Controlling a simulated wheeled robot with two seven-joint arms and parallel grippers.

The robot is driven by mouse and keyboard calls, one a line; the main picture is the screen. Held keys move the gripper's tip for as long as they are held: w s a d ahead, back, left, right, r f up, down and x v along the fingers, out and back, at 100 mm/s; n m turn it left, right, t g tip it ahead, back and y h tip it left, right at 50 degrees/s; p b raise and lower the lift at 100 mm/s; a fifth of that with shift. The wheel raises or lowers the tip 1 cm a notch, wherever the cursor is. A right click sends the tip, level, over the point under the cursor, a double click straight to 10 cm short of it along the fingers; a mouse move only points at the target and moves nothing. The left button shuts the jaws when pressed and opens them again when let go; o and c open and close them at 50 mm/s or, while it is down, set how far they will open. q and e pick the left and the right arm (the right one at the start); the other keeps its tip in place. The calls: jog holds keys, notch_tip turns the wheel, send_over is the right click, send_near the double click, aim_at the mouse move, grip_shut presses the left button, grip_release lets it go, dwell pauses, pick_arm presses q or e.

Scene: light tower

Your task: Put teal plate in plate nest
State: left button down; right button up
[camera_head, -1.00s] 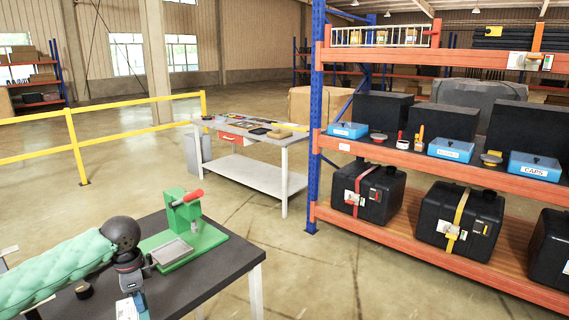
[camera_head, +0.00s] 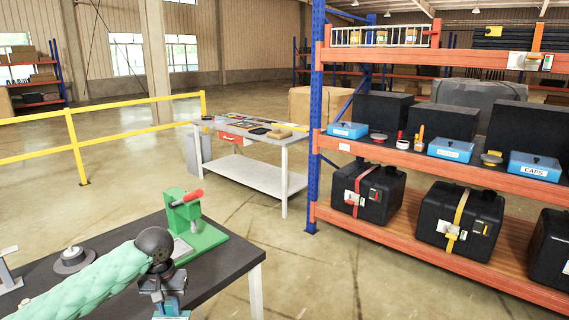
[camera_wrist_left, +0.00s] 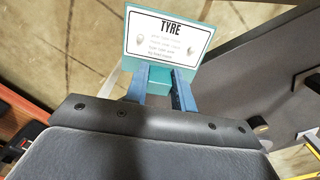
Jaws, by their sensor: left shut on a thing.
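The teal plate (camera_wrist_left: 205,58) is upright in my left gripper's jaws in the left wrist view, with a white label reading "TYRE" facing the camera. A small part of it shows at the bottom of the head view (camera_head: 171,309). My left gripper (camera_wrist_left: 160,82) is shut on its lower part; in the head view the gripper (camera_head: 165,290) is by the workbench's front side. A green press (camera_head: 207,239) stands on the bench beyond the gripper, its grey inset partly hidden by my arm. I cannot tell whether that inset is the plate nest. My right gripper is not in view.
The dark workbench (camera_head: 236,262) carries a round grey part (camera_head: 73,262) at left. A white-legged table (camera_head: 250,172) and an orange shelf (camera_head: 400,238) with black cases stand beyond. The floor between bench and shelf is clear.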

pick_arm(q)
jog(key=s+d+f+m, duration=0.1)
jog(key=s+d+f, duration=0.3)
jog(key=d, duration=0.5)
notch_tip(320, 180, down, 3)
jog(key=shift+d+r, duration=0.15)
jog(key=shift+r, duration=0.05)
